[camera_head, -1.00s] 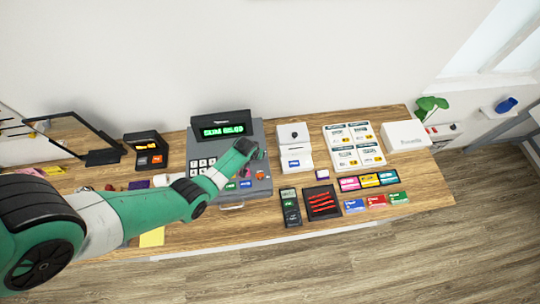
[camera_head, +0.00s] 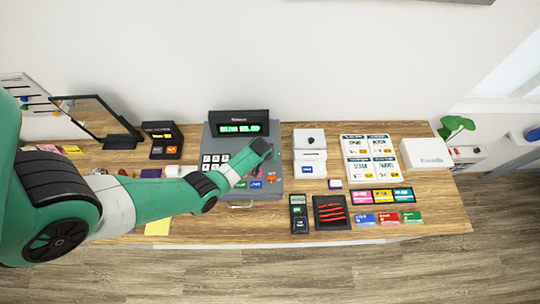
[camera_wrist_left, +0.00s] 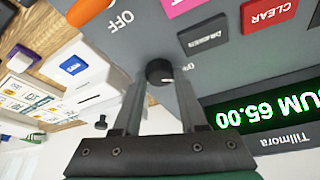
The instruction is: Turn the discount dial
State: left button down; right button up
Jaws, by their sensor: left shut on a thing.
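The discount dial is a small black round knob (camera_wrist_left: 158,72) with a pale mark, on the grey face of the cash register. In the left wrist view the two fingers of my left gripper (camera_wrist_left: 160,82) are shut on it, one on each side. "OFF" and a partly hidden "0%" are printed near it. The grey register (camera_head: 214,143) stands mid-table in the head view, with a green lit display (camera_head: 240,128); the wrist view reads "SUM 65.00". My left gripper (camera_head: 269,153) is at the register's right side there, hiding the dial. My right gripper is not in view.
A white printer (camera_head: 310,158) stands close right of the register, with a price board (camera_head: 370,146) and white box (camera_head: 426,153) beyond. A card terminal (camera_head: 299,214) and dark tray (camera_head: 316,214) lie in front. A black device (camera_head: 162,138) stands left.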

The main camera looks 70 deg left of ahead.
pick_arm(q)
jog(key=shift+m, duration=0.3)
jog(key=shift+s+a+m+h, duration=0.15)
jog(key=shift+m+h, duration=0.25)
jog(key=shift+m, duration=0.4)
jog(key=m+t+h, duration=0.1)
jog(key=m, duration=0.4)
jog(key=m+h, duration=0.1)
jog(key=m, duration=0.1)
jog(key=shift+a+h+p, duration=0.2)
jog(key=shift+h+p, duration=0.1)
jog(key=shift+m+h, duration=0.3)
jog(key=shift+m, duration=0.7)
jog(key=shift+a+f+m+h+b, duration=0.15)
jog(key=shift+m+h+b, duration=0.25)
jog(key=shift+m, duration=0.8)
jog(key=shift+m+h+b, duration=0.4)
jog(key=shift+m+b, duration=0.1)
jog(key=shift+m, duration=0.6)
